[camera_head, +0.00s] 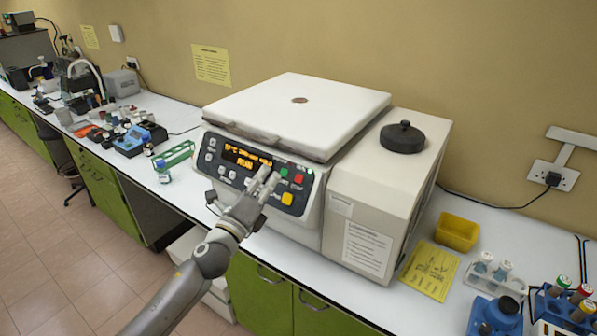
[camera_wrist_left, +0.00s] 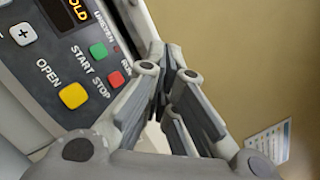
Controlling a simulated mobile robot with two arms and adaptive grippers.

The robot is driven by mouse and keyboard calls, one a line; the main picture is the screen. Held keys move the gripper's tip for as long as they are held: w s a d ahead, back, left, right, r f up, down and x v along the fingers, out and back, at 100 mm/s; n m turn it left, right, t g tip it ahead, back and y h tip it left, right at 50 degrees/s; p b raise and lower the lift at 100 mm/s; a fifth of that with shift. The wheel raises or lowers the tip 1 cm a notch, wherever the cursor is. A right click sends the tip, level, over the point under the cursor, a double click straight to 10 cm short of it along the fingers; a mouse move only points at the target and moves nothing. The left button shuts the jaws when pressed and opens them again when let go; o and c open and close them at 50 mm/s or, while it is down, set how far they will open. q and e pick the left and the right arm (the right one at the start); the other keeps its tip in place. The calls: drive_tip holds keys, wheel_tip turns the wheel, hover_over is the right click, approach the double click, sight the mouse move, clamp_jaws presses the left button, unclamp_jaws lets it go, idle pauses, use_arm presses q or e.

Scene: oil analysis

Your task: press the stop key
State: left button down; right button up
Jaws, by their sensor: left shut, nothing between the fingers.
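The stop key is a red square button (camera_head: 298,178) on the dark control panel of a white benchtop centrifuge (camera_head: 335,175). In the left wrist view the red stop key (camera_wrist_left: 117,79) lies beside a green start key (camera_wrist_left: 98,50) and a yellow open key (camera_wrist_left: 73,96). My left gripper (camera_head: 266,179) is shut and empty in front of the panel, just left of the coloured keys. In the left wrist view its closed fingers (camera_wrist_left: 168,70) are to the right of the red key. I cannot tell whether they touch the panel. My right gripper is not in view.
The centrifuge lid (camera_head: 300,110) is down. A black knob (camera_head: 402,137) sits on the housing to the right. A yellow tub (camera_head: 457,232) and tube racks (camera_head: 495,275) stand at the right. A green rack (camera_head: 175,154) and small bottles stand left of the centrifuge.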

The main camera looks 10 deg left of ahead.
sight(299, 178)
use_arm(q)
drive_tip(key=shift+r, duration=0.3)
drive_tip(key=shift+w+d+f+b, duration=0.45)
drive_tip(key=shift+w+f+b, duration=0.35)
drive_tip(key=shift+w+b, duration=0.3)
drive_tip(key=shift+w+d+f+b, duration=0.4)
drive_tip(key=shift+w+f+b, duration=0.5)
drive_tip(key=shift+w, duration=0.35)
drive_tip(key=shift+w+d+f+b, duration=0.45)
drive_tip(key=shift+w+f+b, duration=0.3)
drive_tip(key=shift+w+b, duration=0.35)
